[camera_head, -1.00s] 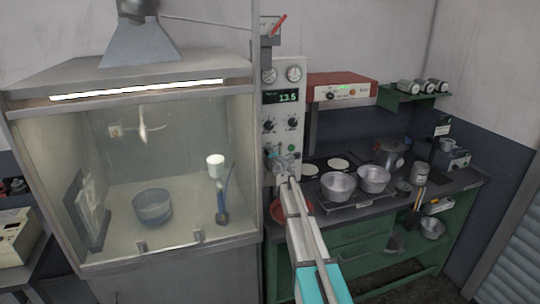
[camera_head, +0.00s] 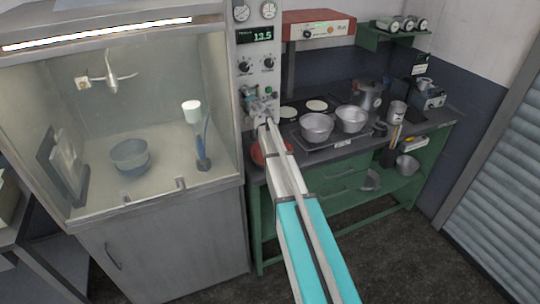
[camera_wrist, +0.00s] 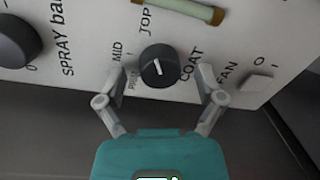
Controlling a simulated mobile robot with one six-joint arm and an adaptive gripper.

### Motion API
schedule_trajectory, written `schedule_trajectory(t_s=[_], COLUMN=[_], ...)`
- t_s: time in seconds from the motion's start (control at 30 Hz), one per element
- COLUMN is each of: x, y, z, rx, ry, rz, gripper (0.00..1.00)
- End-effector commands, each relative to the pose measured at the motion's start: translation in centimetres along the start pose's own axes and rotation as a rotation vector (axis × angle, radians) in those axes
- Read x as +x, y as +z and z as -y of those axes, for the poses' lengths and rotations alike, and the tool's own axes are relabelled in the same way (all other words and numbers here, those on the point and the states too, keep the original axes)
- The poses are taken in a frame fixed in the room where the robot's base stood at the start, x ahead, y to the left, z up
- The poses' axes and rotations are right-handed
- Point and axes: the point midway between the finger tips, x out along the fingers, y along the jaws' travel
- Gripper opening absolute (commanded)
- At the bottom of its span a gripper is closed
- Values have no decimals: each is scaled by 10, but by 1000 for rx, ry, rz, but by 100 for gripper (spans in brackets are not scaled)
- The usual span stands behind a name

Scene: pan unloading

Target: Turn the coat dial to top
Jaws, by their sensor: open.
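The coat dial (camera_wrist: 160,66) is a round black knob with a white line across its face, in the middle of the wrist view. The line lies roughly along the direction of the TOP label (camera_wrist: 147,19); I cannot tell which end is the pointer. The MID label (camera_wrist: 117,51) is to the left of the dial. My gripper (camera_wrist: 161,76) is open, with one finger on each side of the dial; contact is unclear. In the head view my gripper (camera_head: 261,104) is at the lower part of the control panel (camera_head: 240,95) and hides much of the dial area.
Another black knob (camera_wrist: 14,41), marked SPRAY, is at the left; a FAN switch (camera_wrist: 257,80) is at the right. A pale green tube (camera_wrist: 180,10) lies above the dial. A glass-fronted booth (camera_head: 65,125) stands left, and a green bench (camera_head: 340,190) with pans (camera_head: 316,127) right.

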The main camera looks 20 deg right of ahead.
Motion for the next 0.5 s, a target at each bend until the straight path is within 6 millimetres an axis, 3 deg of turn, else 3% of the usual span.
schedule_trajectory(t_s=[0.5], x=[0], y=[-1], z=[1], rx=[-285], ry=[7], rz=[25], gripper=[87])
